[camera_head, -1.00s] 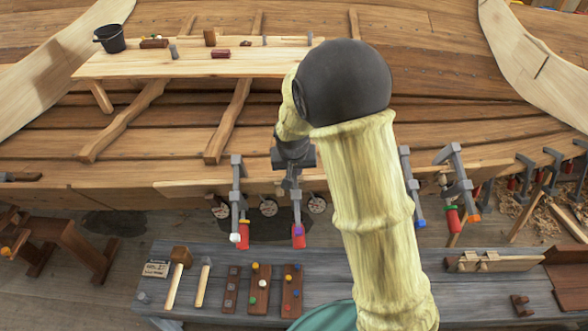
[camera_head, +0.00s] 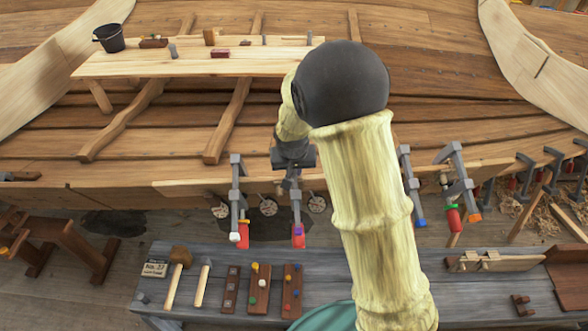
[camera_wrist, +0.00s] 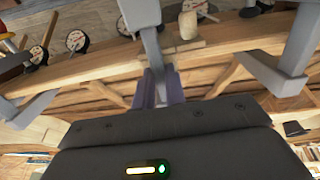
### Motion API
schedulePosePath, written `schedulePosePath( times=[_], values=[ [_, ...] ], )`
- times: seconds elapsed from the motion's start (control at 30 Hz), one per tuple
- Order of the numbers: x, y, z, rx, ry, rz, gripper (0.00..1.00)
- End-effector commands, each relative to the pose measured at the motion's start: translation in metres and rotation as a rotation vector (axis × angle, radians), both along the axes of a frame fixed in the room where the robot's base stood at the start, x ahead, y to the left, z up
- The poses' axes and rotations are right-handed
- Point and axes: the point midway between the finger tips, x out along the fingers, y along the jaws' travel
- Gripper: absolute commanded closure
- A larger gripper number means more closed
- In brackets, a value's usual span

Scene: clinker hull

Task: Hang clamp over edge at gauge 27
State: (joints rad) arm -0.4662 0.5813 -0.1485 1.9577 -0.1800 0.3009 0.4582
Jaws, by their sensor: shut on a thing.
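My gripper (camera_head: 292,160) is shut on a grey clamp (camera_head: 297,205) with a red handle and a purple end, which hangs down at the plank's edge (camera_head: 260,186). In the wrist view, the gripper fingers (camera_wrist: 158,90) close on the clamp's grey bar (camera_wrist: 144,30). I cannot tell whether the clamp's jaw touches the plank. Round gauges sit below the edge: left (camera_head: 220,211), middle (camera_head: 268,207) and right (camera_head: 317,204). The clamp hangs between the middle and right ones in the head view. Their numbers are too small to read. A bench sign (camera_head: 155,268) appears to read No. 27.
Another clamp (camera_head: 236,195) hangs close on the left. Further clamps (camera_head: 410,185) (camera_head: 458,185) hang on the right beyond my arm. Below stands a grey bench (camera_head: 220,300) with mallets (camera_head: 176,280) and peg boards (camera_head: 259,290). A plank shelf (camera_head: 200,63) lies above.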

Motion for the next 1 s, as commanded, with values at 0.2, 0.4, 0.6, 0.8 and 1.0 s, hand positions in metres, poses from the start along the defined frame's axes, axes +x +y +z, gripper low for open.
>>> schedulePosePath(
  times=[0.2, 0.4, 0.6, 0.8, 1.0],
  values=[
    [0.0006, 0.0001, 0.0006, 0.001, -0.003, 0.000, 1.00],
    [-0.0016, 0.0000, -0.0005, 0.001, -0.002, 0.000, 1.00],
    [-0.0038, -0.0001, -0.0013, 0.001, -0.002, 0.000, 1.00],
    [-0.0052, 0.0000, -0.0016, 0.000, -0.001, 0.000, 0.74],
    [-0.0053, -0.0003, -0.0021, 0.000, 0.000, 0.000, 0.62]
  ],
)
